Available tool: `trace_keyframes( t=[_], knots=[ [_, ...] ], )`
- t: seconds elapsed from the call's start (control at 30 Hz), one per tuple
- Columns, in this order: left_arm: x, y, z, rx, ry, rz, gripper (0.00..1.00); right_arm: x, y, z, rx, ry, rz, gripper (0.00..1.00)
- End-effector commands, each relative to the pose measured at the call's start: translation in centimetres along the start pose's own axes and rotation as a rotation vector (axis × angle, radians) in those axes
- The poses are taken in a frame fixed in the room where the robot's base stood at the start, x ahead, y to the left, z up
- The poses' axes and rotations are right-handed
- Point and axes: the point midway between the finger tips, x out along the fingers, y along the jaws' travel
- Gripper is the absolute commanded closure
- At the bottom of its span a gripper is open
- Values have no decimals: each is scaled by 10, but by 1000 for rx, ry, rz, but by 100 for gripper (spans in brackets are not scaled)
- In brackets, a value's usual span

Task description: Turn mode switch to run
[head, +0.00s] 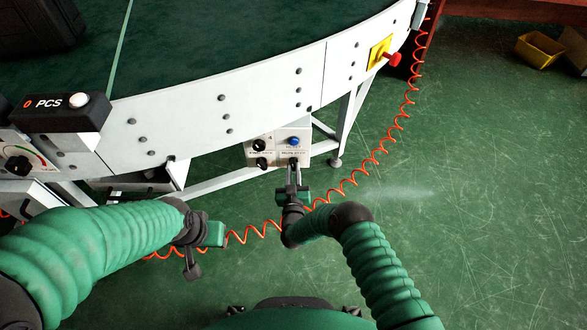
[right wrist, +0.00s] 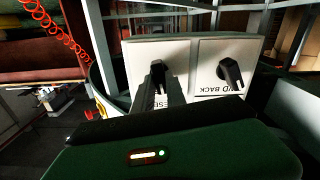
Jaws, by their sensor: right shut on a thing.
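A pale control box (head: 252,153) hangs under the conveyor's front rail, with a blue button (head: 293,141) and black rotary knobs. My right gripper (head: 293,167) is at the lower right of the box, shut on the mode switch there, which the fingers mostly hide. In the right wrist view, the fingers (right wrist: 158,84) reach the left plate of the box, and its label is partly covered. The FWD/BACK knob (right wrist: 230,73) stands on the plate to the right. My left gripper (head: 193,266) hangs over the floor at lower left, apart from the box; its jaw state is unclear.
The curved conveyor (head: 231,103) spans the top. A red coiled cable (head: 349,184) runs past my right gripper. A red knob on a yellow plate (head: 379,52) is on the rail at upper right. A PCS box (head: 57,104) sits at left. Green floor is open at right.

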Motion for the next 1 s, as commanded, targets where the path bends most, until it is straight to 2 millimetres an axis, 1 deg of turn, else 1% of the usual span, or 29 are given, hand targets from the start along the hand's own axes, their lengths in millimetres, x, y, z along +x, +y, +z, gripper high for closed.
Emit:
trace_keyframes(
  t=[0.2,0.43,0.7,1.0],
  knots=[
    [-4,0,-1,0,0,0,59,-1,-2,1,-170,-4,-4,100],
    [-5,0,-1,0,0,0,59,-1,-2,2,-292,-4,-4,100],
    [-5,0,-1,0,0,0,59,-1,-2,3,-353,-5,-4,100],
    [-5,0,-1,0,0,0,59,-2,-2,3,-362,-6,-5,100]
  ],
)
